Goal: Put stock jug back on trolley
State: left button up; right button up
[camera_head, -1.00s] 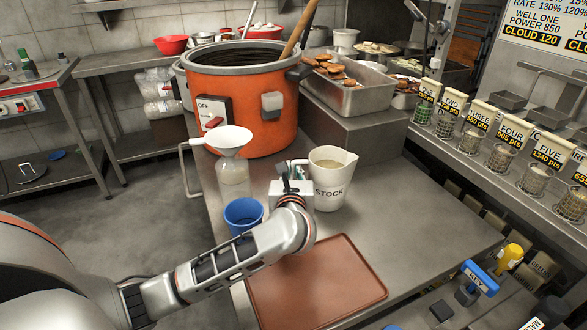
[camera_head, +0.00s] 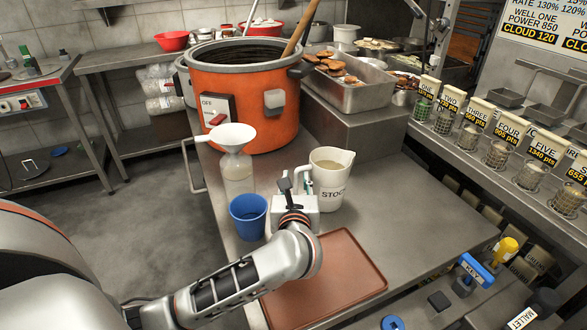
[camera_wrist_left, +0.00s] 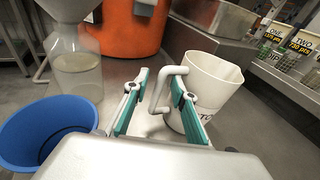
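The white stock jug (camera_head: 331,178) stands upright on the steel worktop (camera_head: 420,215), with pale liquid inside; its lettering is partly hidden by my gripper. In the left wrist view the jug (camera_wrist_left: 209,85) has its handle (camera_wrist_left: 164,88) toward me. My left gripper (camera_wrist_left: 156,100) is open, its teal-padded fingers on either side of the handle, with gaps showing. In the head view, the gripper (camera_head: 290,188) is just left of the jug. My right gripper is not in view. I cannot tell if this worktop is the trolley.
A blue cup (camera_head: 248,216) and a bottle with a white funnel (camera_head: 233,140) stand close left of my gripper. A big orange pot (camera_head: 250,95) is behind. A brown tray (camera_head: 340,270) lies in front; the worktop right of the jug is clear.

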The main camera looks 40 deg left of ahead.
pick_arm(q)
jog(key=v, duration=0.4)
jog(key=shift+r, duration=0.3)
jog(key=shift+s+d, duration=0.1)
jog(key=shift+s, duration=0.15)
jog(key=shift+o, duration=0.4)
jog(key=o, duration=2.1)
jog(key=shift+f, duration=0.1)
jog(key=v, duration=1.2)
jog(key=shift+d+f, duration=0.1)
